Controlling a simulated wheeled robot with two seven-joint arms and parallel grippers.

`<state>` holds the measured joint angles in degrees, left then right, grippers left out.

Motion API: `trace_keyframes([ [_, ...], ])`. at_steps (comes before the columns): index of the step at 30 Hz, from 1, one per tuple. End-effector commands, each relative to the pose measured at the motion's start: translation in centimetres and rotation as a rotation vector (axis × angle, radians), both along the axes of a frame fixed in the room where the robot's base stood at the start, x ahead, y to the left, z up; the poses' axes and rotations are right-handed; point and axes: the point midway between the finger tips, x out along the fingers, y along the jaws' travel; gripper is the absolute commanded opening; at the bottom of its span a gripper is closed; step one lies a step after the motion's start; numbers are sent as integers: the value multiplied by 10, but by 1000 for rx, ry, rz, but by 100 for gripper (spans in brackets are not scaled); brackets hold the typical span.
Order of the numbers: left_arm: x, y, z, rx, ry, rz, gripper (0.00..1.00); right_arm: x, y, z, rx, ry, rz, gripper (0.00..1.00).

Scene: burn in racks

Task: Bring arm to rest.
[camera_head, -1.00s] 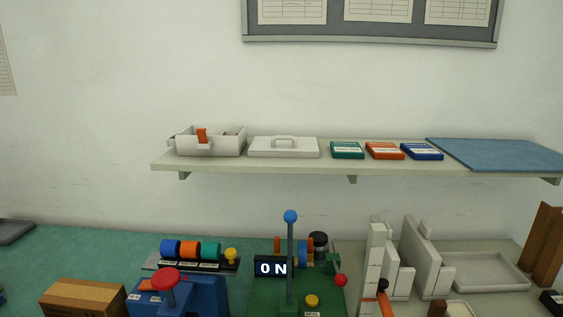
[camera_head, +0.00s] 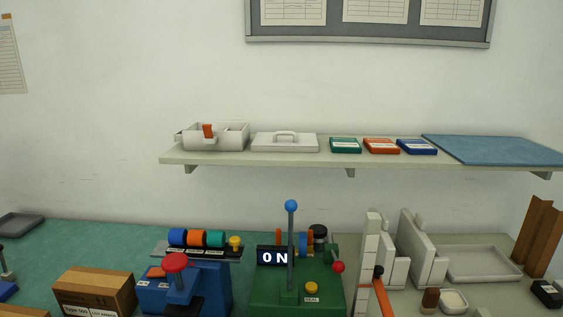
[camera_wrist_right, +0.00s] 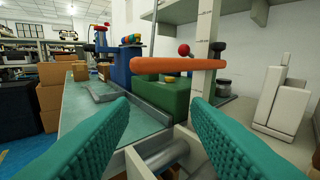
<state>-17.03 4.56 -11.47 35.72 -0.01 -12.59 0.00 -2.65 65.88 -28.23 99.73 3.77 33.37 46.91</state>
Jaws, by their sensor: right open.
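My right gripper (camera_wrist_right: 160,132) shows in the right wrist view as two teal ribbed fingers, wide apart with nothing between them. Beyond the fingers are the green machine base (camera_wrist_right: 165,97) and an orange bar (camera_wrist_right: 178,65) with a black end. In the head view neither gripper shows. There, the green machine (camera_head: 268,292) has an upright lever with a blue ball (camera_head: 291,205) and a sign (camera_head: 273,262) reading ON. The orange bar (camera_head: 384,298) stands beside a white upright (camera_head: 369,262).
A blue machine with a red knob (camera_head: 175,262) and a cardboard box (camera_head: 93,291) stand left on the green bench. White racks (camera_head: 417,250) and a tray (camera_head: 484,263) are at right. A wall shelf (camera_head: 240,158) holds a bin, a lid and several small boxes.

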Motion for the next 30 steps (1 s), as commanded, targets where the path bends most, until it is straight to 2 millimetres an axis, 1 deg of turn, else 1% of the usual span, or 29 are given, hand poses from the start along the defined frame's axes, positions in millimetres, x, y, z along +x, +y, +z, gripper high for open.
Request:
trace_keyframes([
  [1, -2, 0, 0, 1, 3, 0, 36, 0, 12, -7, 0, 8, -33, 43],
  [5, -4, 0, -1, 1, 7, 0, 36, 1, 40, -29, -38, 48, -163, 43],
  [7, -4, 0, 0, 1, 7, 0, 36, -2, 55, -42, -73, 89, -250, 43],
  [9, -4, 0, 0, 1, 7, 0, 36, -8, 68, -55, -118, 146, -338, 43],
  [11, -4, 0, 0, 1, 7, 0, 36, -16, 75, -64, -162, 203, -406, 43],
  [14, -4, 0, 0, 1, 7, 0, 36, -35, 83, -78, -243, 320, -509, 43],
  [19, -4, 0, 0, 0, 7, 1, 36, -82, 85, -96, -382, 557, -623, 43],
  [24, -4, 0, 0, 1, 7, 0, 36, -126, 84, -104, -478, 749, -659, 43],
  [30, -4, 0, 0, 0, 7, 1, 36, -170, 83, -106, -553, 927, -659, 43],
])
